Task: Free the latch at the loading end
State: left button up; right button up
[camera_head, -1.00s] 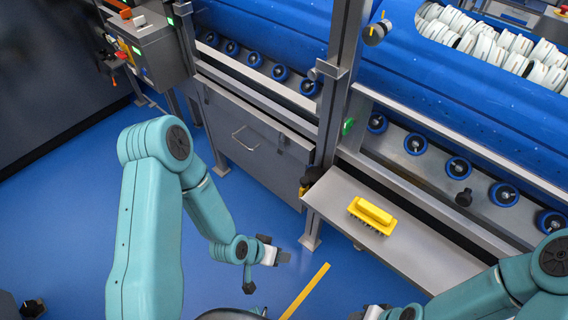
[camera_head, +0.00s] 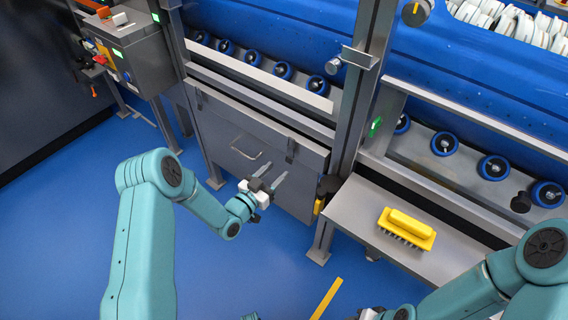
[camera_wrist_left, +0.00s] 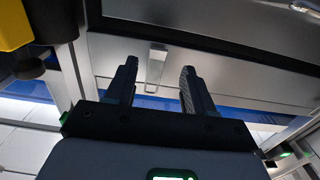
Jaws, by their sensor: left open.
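A small upright latch tab (camera_head: 291,148) sits on the upper edge of the grey front panel below the roller track. In the left wrist view a pale metal tab (camera_wrist_left: 156,66), seemingly this latch, shows beyond and between the fingertips. My left gripper (camera_head: 277,168) is open, just in front of the panel and below the latch; its fingers (camera_wrist_left: 159,68) point at the panel. I see no contact with the latch. My right gripper (camera_head: 370,314) is cut off at the bottom edge, and its fingers are hidden.
A grey shelf (camera_head: 352,208) holds a yellow brush (camera_head: 407,228). A steel post (camera_head: 362,90) stands right of the panel, with a black and yellow fitting (camera_head: 326,192) near it. A panel handle (camera_head: 246,153) is left of the latch. Blue floor (camera_head: 240,270) is open below.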

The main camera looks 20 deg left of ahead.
aim_at(288, 160)
pick_arm(q)
jog(key=x, duration=0.5)
jog(key=shift+s+d, duration=0.1)
jog(key=shift+d, duration=0.15)
jog(key=shift+c, duration=0.3)
grip_shut()
